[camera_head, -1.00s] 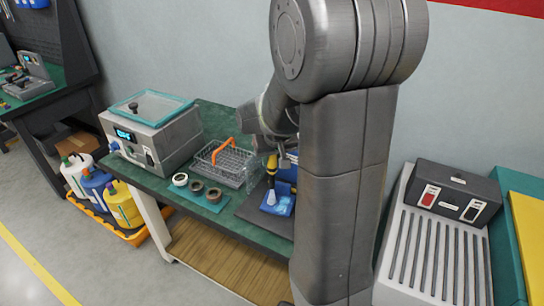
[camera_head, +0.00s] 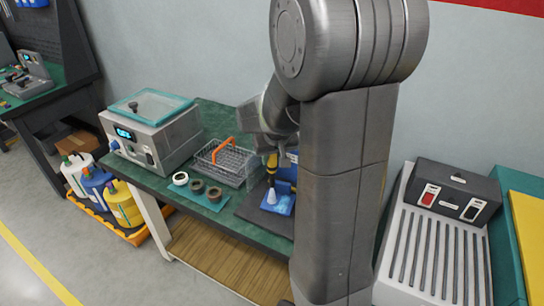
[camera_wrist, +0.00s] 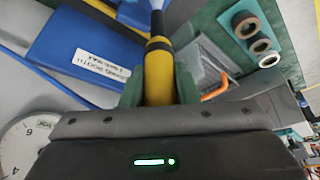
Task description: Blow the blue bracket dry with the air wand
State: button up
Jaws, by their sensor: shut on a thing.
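My gripper (camera_wrist: 158,88) is shut on the yellow and black air wand (camera_wrist: 158,65), with a green finger on each side of its yellow grip. In the head view the air wand (camera_head: 271,163) hangs below my wrist, pointing down, with a pale cone at its lower end. The cone is over or in front of a blue object (camera_head: 283,207) on the bench. I cannot tell whether this is the bracket or part of a booth. In the wrist view a blue panel (camera_wrist: 75,45) has a white label that seems to read "drying booth". The wand's tip is cut off at the top edge.
A wire basket with an orange handle (camera_head: 216,150) stands left of the wand. Several rings lie on a teal mat (camera_head: 216,206). A grey machine with a teal lid (camera_head: 165,147) is further left. In the wrist view a round gauge (camera_wrist: 22,148) is close by my gripper.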

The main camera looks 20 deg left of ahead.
jog(key=shift+d, duration=0.2)
jog(key=shift+w+d, duration=0.15)
jog(key=shift+d, duration=1.65)
dwell(1.0)
notch_tip(320, 180, up, 5)
jog(key=p, duration=0.3)
dwell(0.6)
